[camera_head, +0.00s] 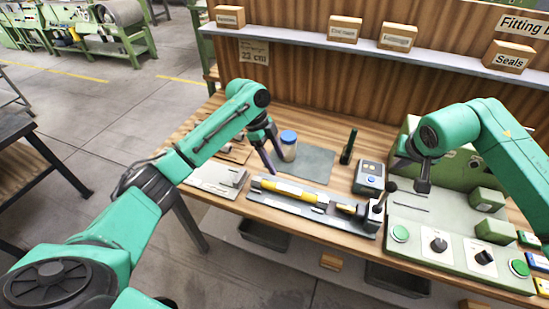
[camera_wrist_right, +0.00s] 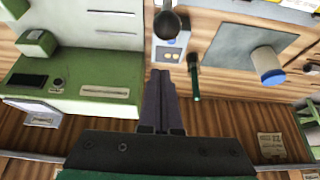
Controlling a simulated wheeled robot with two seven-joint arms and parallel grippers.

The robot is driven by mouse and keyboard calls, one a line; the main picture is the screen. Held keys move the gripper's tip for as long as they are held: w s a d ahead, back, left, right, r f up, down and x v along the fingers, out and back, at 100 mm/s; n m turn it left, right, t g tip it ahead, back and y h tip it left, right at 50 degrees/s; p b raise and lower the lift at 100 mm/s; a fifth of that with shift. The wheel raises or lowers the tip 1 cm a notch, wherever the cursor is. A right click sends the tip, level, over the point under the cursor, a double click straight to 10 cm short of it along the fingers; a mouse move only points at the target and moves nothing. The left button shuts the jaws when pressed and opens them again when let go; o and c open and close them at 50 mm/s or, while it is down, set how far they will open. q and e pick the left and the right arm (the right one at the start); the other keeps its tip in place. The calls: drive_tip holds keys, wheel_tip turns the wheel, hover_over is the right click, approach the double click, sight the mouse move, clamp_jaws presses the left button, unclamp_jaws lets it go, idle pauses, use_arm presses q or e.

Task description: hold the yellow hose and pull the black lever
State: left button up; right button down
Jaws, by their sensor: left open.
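The yellow hose (camera_head: 292,191) lies along a grey metal fixture (camera_head: 276,204) on the bench. The black lever (camera_head: 391,187) stands at the fixture's right end with a round knob on top; the knob also shows at the top of the right wrist view (camera_wrist_right: 167,25). My left gripper (camera_head: 276,161) is open above and behind the hose's left part, apart from it. My right gripper (camera_head: 423,188) is to the right of the lever knob, pointing down. In the right wrist view its fingers (camera_wrist_right: 160,82) are together with nothing seen between them.
A green machine panel (camera_head: 412,221) with buttons and knobs fills the right of the bench. A blue-lidded jar (camera_head: 288,150), a dark green bottle (camera_head: 348,148) and a grey meter box (camera_head: 369,177) stand behind the fixture. A shelf (camera_head: 300,35) with labelled blocks runs above.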

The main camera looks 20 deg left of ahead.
sight(288, 188)
use_arm(q)
drive_tip(key=x, duration=1.2)
drive_tip(key=shift+s+a, duration=0.1)
clamp_jaws()
use_arm(e)
drive_tip(key=shift+a+f, duration=0.1)
drive_tip(key=shift+f, duration=2.15)
